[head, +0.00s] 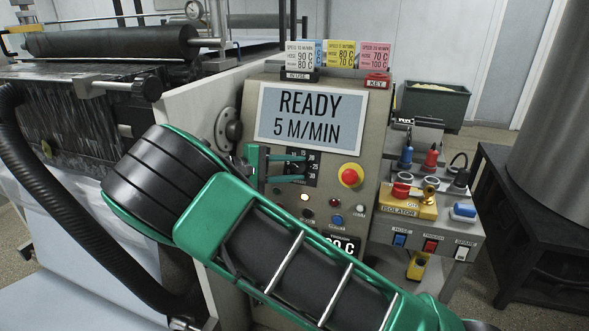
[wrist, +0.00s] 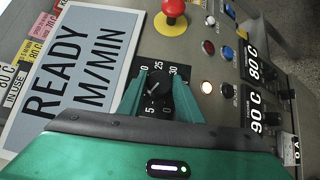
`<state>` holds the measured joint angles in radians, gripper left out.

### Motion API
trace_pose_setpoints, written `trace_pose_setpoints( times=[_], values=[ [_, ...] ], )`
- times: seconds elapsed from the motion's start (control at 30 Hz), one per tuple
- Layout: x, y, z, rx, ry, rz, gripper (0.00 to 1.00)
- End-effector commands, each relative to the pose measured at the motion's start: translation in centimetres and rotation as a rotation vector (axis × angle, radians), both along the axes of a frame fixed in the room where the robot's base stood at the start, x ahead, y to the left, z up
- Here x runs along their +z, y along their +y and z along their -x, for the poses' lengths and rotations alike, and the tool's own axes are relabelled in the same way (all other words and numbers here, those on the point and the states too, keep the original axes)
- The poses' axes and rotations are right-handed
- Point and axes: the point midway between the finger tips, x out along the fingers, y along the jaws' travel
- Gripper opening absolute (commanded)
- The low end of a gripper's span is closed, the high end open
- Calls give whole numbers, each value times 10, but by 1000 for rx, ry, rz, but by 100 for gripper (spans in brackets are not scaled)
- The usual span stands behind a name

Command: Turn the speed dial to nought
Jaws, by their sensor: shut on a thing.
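The speed dial (wrist: 155,88) is a black knob on a black scale plate with white numbers, set in the grey control panel. In the wrist view its white pointer mark lies towards the 5. My gripper (wrist: 160,82) has its green fingers on both sides of the knob, shut on it. In the head view my gripper (head: 304,168) reaches the panel from the left, and its fingers cover much of the dial. The display (head: 310,118) above the dial reads READY, 5 M/MIN; it also shows in the wrist view (wrist: 75,75).
A red stop button (head: 350,176) on a yellow disc sits right of the dial. Lit and coloured buttons sit below it. Speed cards (head: 340,54) stand on top of the panel. An isolator (head: 408,206) box is at right, and a black roller (head: 110,43) at left.

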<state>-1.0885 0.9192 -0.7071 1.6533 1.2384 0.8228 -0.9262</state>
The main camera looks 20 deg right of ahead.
Motion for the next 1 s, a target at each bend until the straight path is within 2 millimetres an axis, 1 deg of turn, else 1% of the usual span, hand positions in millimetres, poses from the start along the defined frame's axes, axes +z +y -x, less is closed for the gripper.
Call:
trace_pose_setpoints(
  times=[0.1,0.6,1.0],
  values=[
    [-4,3,0,53,65,84,10],
    [-10,1,4,246,322,432,10],
    [-12,-1,7,375,494,664,10]
  ],
)
